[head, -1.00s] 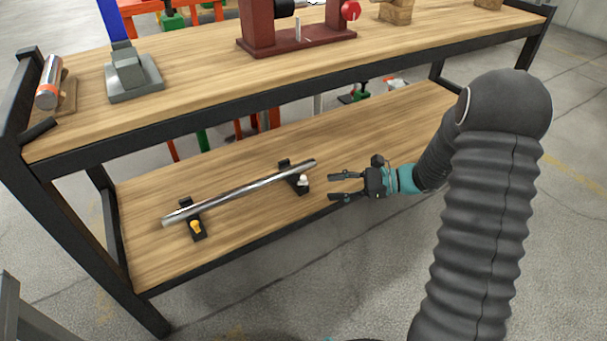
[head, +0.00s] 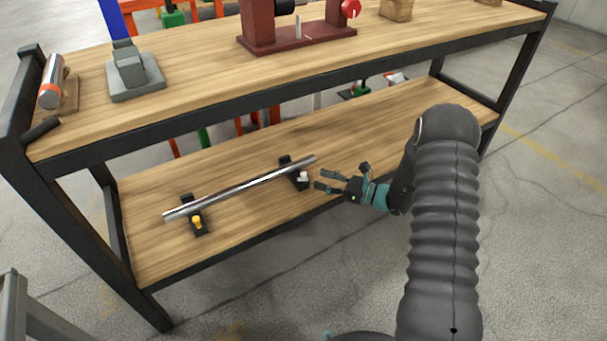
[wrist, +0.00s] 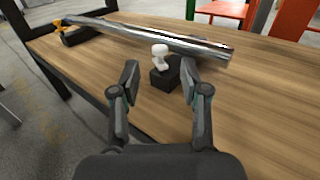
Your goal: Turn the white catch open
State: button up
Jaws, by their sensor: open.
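The white catch (head: 303,176) sits on a black holder (head: 295,170) under the right end of a shiny metal bar (head: 240,187) on the lower shelf. In the wrist view the white catch (wrist: 160,53) stands up in front of the bar (wrist: 180,42), on its black block (wrist: 166,77). My gripper (head: 319,180) is open and empty, just right of the catch. In the wrist view its two fingertips (wrist: 161,77) lie either side of the catch's block, nearer the camera. I see no contact with the catch.
A second black holder with a yellow catch (head: 197,220) supports the bar's left end. The lower shelf (head: 380,140) right of the bar is clear.

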aim_at(304, 173)
jog(key=x, duration=0.7)
grip_shut()
